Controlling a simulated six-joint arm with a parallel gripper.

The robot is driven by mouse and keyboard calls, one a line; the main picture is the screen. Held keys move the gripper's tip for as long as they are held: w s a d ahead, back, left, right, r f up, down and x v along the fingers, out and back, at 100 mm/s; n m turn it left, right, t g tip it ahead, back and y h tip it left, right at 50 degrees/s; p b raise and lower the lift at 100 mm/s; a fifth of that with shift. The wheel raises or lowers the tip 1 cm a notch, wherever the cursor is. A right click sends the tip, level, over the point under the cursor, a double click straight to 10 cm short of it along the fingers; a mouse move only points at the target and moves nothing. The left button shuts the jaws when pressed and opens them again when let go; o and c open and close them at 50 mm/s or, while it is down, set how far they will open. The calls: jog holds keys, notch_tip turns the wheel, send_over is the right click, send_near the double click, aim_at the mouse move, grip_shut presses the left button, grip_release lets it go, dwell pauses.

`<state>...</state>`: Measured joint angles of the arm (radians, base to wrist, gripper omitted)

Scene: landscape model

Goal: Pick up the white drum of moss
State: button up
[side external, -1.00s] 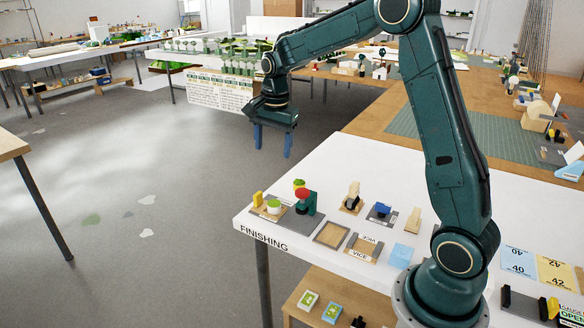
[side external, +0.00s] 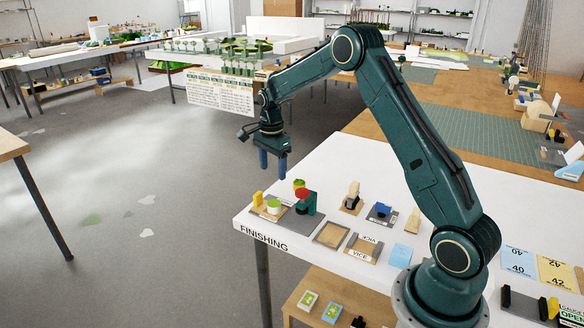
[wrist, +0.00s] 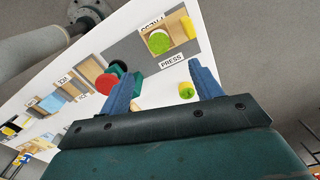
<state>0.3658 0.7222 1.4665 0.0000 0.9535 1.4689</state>
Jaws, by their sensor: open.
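The white drum of moss (side external: 274,206) is a small white cylinder with a green top. It stands on a wooden holder at the left corner of the white table, beside a yellow block (side external: 257,199). In the wrist view the white drum (wrist: 159,43) shows near the top, beyond my fingertips. A yellow drum with a green top (side external: 299,184) stands behind the red-topped press; in the wrist view this drum (wrist: 186,91) is by my right finger. My gripper (side external: 273,178) is open and empty, pointing down, above the table's left corner and apart from both drums.
The teal press with a red top (side external: 305,201) stands right of the white drum. An empty wooden tray (side external: 331,235) and a vice plate (side external: 363,247) lie further right. Several small tools stand behind them. The table's left edge drops to the floor.

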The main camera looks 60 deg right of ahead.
send_over(274, 203)
jog(key=shift+f, duration=3.6)
jog(key=shift+f, duration=0.1)
jog(key=shift+f, duration=2.5)
jog(key=shift+s, duration=0.1)
jog(key=c, duration=1.1)
jog(key=shift+r, duration=0.2)
notch_tip(274, 203, up, 20)
jog(key=shift+f, duration=0.2)
